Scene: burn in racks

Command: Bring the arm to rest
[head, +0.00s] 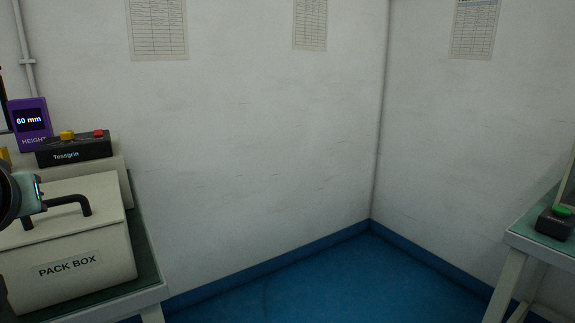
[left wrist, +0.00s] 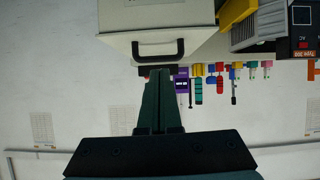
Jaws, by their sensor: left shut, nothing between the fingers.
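My left arm (head: 22,195) shows only in part at the left edge of the head view, in front of the pack box (head: 75,245). My left gripper (left wrist: 161,75) shows in the left wrist view with its two dark green fingers together and nothing between them. Its tips point toward a pale box with a black handle (left wrist: 158,47); I cannot tell the exact gap. My right gripper is in neither view.
The pack box stands on a green-topped table (head: 145,265), near a black Tessgrin unit (head: 75,150) and a purple height display (head: 30,122). Several coloured items (left wrist: 210,85) line up in the wrist view. A second table (head: 530,243) stands right; blue floor (head: 330,275) between is clear.

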